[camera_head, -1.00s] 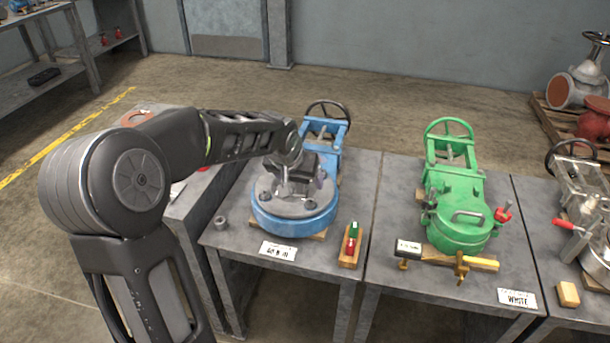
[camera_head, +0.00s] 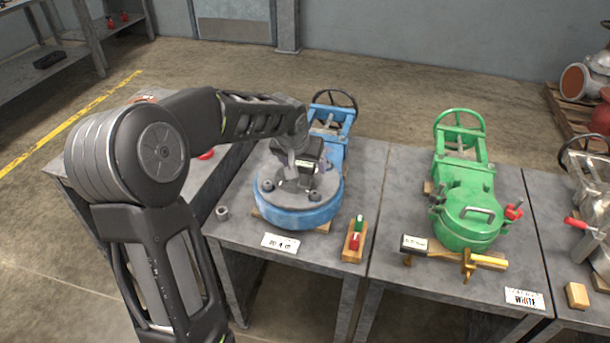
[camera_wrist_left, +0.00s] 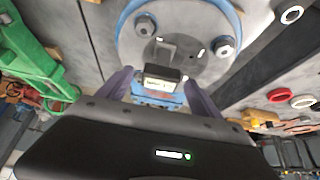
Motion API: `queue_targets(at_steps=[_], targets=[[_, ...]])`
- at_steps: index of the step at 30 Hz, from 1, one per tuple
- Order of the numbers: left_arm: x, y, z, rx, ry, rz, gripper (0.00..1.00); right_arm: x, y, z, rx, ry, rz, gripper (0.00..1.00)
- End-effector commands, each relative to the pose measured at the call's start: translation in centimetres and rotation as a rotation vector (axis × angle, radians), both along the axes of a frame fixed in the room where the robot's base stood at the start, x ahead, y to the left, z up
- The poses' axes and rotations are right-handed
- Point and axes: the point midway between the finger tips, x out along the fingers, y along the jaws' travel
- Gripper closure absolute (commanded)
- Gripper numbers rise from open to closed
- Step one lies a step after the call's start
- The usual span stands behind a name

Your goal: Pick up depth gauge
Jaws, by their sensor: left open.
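My left gripper (camera_head: 302,178) is over the round cover of the blue valve (camera_head: 295,215). In the wrist view its two purplish fingers (camera_wrist_left: 160,88) are apart. A small dark box with a pale label (camera_wrist_left: 163,75) shows between them, beside a grey handle on the blue-rimmed cover (camera_wrist_left: 190,25). It may be the depth gauge, but I cannot tell for sure; contact with the fingers is not clear. In the head view my wrist mostly hides it. My right gripper is not in view.
A green valve (camera_head: 465,215) stands right of the blue one. A wooden block with red and green pieces (camera_head: 354,240) is nearer. A nut (camera_head: 222,212) lies left.

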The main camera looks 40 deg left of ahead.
Motion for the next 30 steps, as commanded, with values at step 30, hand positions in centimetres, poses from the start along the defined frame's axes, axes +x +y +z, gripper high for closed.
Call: queue_targets(at_steps=[30], targets=[[2.4,0.9,-4.5,0.000,0.000,0.001,0.25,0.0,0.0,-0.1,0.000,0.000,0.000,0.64]])
